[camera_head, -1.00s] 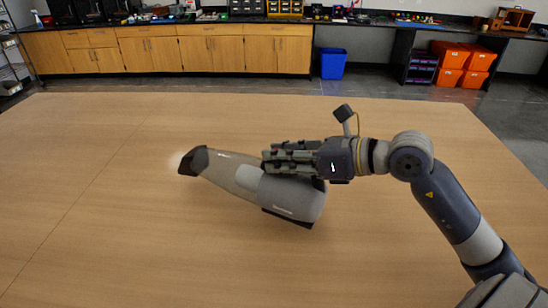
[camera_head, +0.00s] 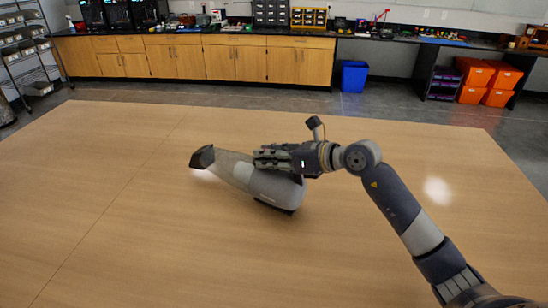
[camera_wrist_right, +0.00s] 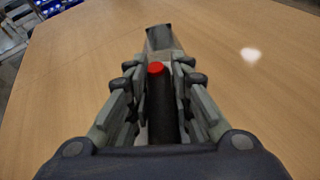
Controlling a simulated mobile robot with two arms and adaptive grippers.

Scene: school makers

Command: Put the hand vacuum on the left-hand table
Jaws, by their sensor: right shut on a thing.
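The hand vacuum (camera_head: 272,188) is grey with a dark nozzle pointing left in the head view. My right gripper (camera_head: 268,158) is shut on its top, at the handle. In the right wrist view the fingers of the gripper (camera_wrist_right: 160,85) lie on both sides of the dark handle, which has a red button; the vacuum's nozzle (camera_wrist_right: 159,38) shows beyond them. The vacuum is over the wide wooden table (camera_head: 120,230); I cannot tell whether it touches the top. My left gripper is not in view.
The tabletop around the vacuum is bare, with a seam on the left. Beyond it are wooden cabinets (camera_head: 235,62), a blue bin (camera_head: 354,76), orange crates (camera_head: 475,72) and a wire shelf (camera_head: 30,50) at the far left.

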